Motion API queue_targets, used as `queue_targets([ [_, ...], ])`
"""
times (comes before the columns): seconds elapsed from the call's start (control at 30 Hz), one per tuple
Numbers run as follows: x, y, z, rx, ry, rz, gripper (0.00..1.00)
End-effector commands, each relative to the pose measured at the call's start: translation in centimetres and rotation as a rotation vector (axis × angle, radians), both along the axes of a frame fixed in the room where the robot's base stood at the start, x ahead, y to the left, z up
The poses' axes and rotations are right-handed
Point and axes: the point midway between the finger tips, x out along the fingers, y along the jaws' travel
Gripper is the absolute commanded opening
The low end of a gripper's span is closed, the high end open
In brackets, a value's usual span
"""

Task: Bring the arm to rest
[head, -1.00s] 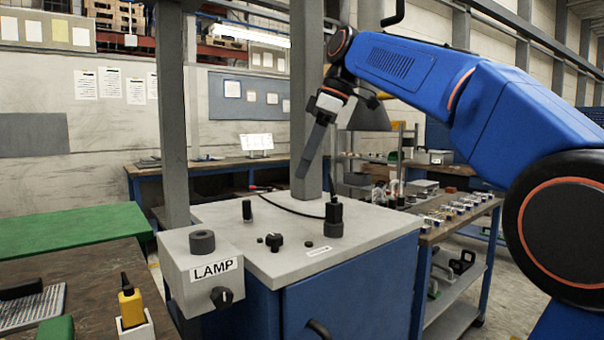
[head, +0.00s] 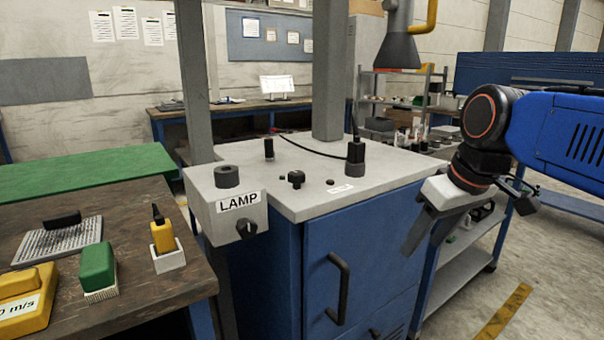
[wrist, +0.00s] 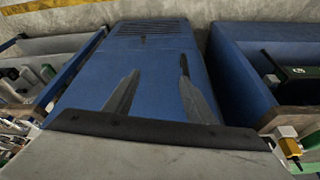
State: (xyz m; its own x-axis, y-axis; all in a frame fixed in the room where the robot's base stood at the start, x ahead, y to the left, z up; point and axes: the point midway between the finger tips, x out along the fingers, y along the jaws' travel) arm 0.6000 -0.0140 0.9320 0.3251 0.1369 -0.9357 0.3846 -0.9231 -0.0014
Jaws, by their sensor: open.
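My gripper (head: 424,236) is at the right in the head view, in front of and to the right of the blue cabinet (head: 345,245). Its two dark fingers point down, apart from each other, with nothing between them. In the wrist view my gripper (wrist: 158,68) shows both fingers spread over a blue surface with vent slots. My blue arm comes in from the right edge, and the rest of it is out of view. I cannot tell the exact gap between the fingers and the cabinet.
A grey box marked LAMP (head: 228,205) and upright posts stand at the cabinet. Black knobs (head: 356,152) rise from its top, and a dark handle (head: 340,275) sticks out in front. A wooden bench (head: 130,240) is at left. Shelving stands behind my gripper; floor shows at right.

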Motion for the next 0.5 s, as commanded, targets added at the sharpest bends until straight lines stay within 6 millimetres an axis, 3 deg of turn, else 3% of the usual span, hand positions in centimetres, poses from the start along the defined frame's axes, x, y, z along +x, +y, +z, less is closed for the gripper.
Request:
queue_targets([
  [0.03,-1.5,-0.8,-1.9,0.0,-0.004,-0.046,0.5],
  [0.3,-7.9,-4.2,-11.7,0.002,-0.034,-0.279,0.5],
  [0.5,-10.5,-5.4,-16.1,0.006,-0.049,-0.373,0.5],
])
